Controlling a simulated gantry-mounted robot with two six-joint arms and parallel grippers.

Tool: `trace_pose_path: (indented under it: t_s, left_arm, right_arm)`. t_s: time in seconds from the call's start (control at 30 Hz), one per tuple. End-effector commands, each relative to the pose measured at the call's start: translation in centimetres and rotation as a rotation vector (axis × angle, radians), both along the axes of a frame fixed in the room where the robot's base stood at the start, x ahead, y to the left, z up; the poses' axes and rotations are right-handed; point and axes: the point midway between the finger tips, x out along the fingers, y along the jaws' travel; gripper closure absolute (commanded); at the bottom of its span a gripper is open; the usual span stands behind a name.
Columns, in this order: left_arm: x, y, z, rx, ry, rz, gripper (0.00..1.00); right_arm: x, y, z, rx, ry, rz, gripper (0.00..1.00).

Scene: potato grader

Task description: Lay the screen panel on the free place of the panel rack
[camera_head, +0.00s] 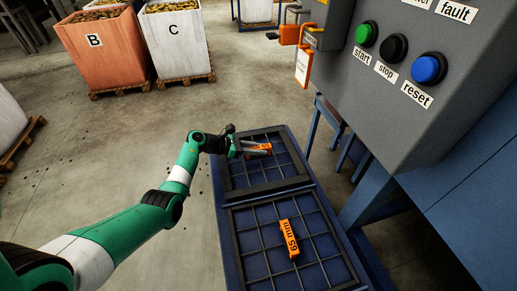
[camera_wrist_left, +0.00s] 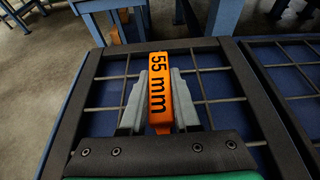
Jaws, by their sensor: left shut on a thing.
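The screen panel (camera_head: 268,188) is a dark frame with a wire grid and an orange handle (camera_wrist_left: 159,92) marked 55 mm. My left gripper (camera_head: 264,150) is shut on this handle, one grey finger on each side of it. The panel lies flat over the far place of the blue panel rack (camera_head: 227,251). I cannot tell whether it rests on the rack or hangs just above it. A second panel, marked 65 mm (camera_head: 289,239), lies in the near place. My right gripper is in neither view.
A grey control box (camera_head: 400,105) with start, stop and reset buttons stands to the right of the rack. An orange lock and tag (camera_head: 303,68) hang at its left. Crates B (camera_head: 105,48) and C (camera_head: 177,45) stand at the back left. Floor left of the rack is clear.

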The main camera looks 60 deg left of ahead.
Motion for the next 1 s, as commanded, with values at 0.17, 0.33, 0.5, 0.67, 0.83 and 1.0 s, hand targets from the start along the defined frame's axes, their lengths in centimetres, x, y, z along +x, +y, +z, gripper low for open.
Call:
trace_pose_path:
  t_s: [0.17,0.33,0.5,0.67,0.83,1.0]
  left_arm:
    - [0.1,0.1,0.1,0.002,-0.006,0.000,1.00]
    - [0.1,0.1,-0.1,0.003,-0.007,0.000,1.00]
    - [0.1,0.1,-0.4,0.002,-0.005,0.001,1.00]
    - [0.1,0.1,-0.7,0.003,-0.006,0.000,1.00]
    - [0.1,0.1,-0.8,0.003,-0.006,0.000,0.57]
    - [0.1,0.1,-1.0,0.002,-0.003,0.000,0.35]
  right_arm:
    - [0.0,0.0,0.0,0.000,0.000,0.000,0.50]
    - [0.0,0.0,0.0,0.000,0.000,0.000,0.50]
    - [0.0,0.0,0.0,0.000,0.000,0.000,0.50]
    - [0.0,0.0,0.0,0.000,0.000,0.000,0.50]
    - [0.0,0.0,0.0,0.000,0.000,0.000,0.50]
    - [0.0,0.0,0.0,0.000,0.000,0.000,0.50]
